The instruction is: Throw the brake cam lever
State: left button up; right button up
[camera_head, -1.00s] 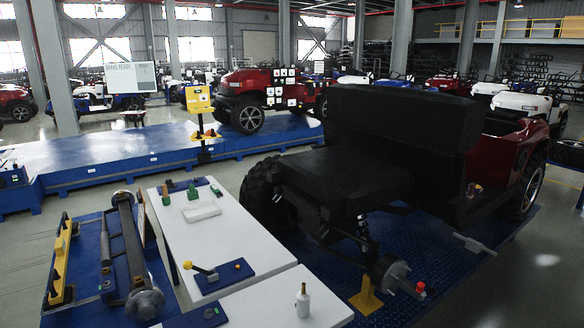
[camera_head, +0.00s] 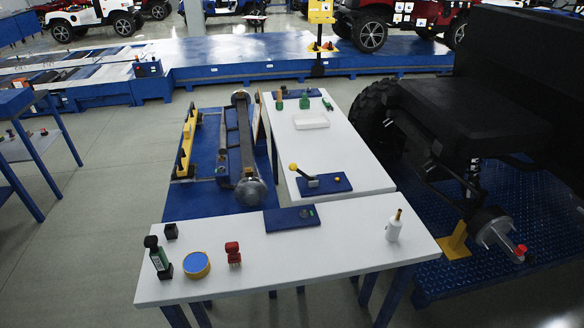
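The lever with a yellow ball knob (camera_head: 293,167) stands on a blue base plate (camera_head: 328,187) near the front end of the long white table. Its dark arm slopes up to the left from a grey pivot. A small yellow button sits on the plate to the right of the pivot. The lever is unobstructed. Neither of my grippers shows in the head view.
A near white table (camera_head: 290,262) holds a white bottle (camera_head: 393,226), a blue plate (camera_head: 291,218), a red item (camera_head: 233,254), a blue-topped yellow tin (camera_head: 196,265) and a black-green device (camera_head: 158,258). An axle (camera_head: 246,150) lies left of the long table. A vehicle stands right.

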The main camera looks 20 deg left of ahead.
aim_at(292, 167)
jog(key=i+l, duration=0.1)
jog(key=i, duration=0.85)
jog(key=i+u, duration=0.1)
jog(key=u, duration=0.35)
jog(key=i+u, duration=0.1)
jog(key=u, duration=0.35)
jog(key=l+u, duration=0.15)
jog(key=u, duration=0.3)
jog(key=i, duration=0.05)
